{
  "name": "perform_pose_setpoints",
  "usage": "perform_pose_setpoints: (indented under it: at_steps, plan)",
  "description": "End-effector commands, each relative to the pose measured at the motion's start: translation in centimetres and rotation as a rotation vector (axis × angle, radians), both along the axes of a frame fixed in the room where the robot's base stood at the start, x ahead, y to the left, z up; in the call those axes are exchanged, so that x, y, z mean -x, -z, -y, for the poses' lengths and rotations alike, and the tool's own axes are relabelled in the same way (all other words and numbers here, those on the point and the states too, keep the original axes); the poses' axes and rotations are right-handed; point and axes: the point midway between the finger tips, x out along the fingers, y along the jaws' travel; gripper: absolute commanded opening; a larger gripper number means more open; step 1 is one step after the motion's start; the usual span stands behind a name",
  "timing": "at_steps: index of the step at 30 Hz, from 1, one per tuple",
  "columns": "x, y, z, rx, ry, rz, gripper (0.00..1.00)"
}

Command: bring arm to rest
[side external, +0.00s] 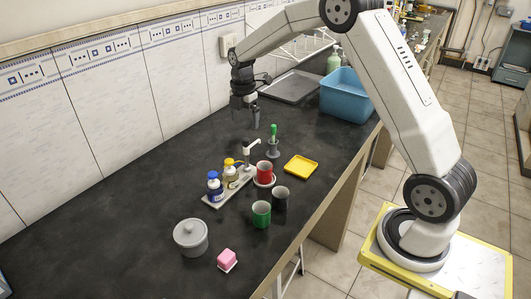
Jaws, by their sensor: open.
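My gripper (250,117) hangs above the dark bench (120,230) toward its back, in front of the tiled wall. Its fingers point down and are open. Nothing shows between them. My white arm arches from its base at the right over the bench. My gripper is apart from the bottles and cups, which stand nearer the camera.
A blue bottle (214,190), yellow bottle (230,177), red cup (265,172), green cup (261,215) and dark cup (280,197) stand mid-bench. A grey pot (190,236), pink block (227,259), yellow tray (301,166) and blue tub (345,98) are around them. The left bench is clear.

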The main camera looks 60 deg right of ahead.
Motion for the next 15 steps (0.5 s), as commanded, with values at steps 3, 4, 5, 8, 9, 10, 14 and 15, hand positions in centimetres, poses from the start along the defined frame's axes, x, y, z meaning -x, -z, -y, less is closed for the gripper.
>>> perform_pose_setpoints:
  at_steps: [3, 4, 5, 8, 9, 10, 14, 15]
  plan:
    - [0.4, -0.1, -0.5, 0.001, 0.034, 0.005, 1.00]
    - [0.5, -0.1, -0.7, 0.001, 0.048, 0.006, 1.00]
    - [0.7, -0.1, -0.9, 0.002, 0.066, 0.009, 1.00]
    - [1.5, -0.2, -1.8, 0.003, 0.141, 0.021, 1.00]
    - [1.9, -0.3, -2.2, 0.003, 0.179, 0.027, 1.00]
    - [2.3, -0.3, -2.5, 0.003, 0.210, 0.031, 1.00]
    - [4.0, -0.4, -4.2, 0.000, 0.358, 0.054, 1.00]
    - [4.6, -0.4, -4.7, -0.002, 0.406, 0.062, 1.00]
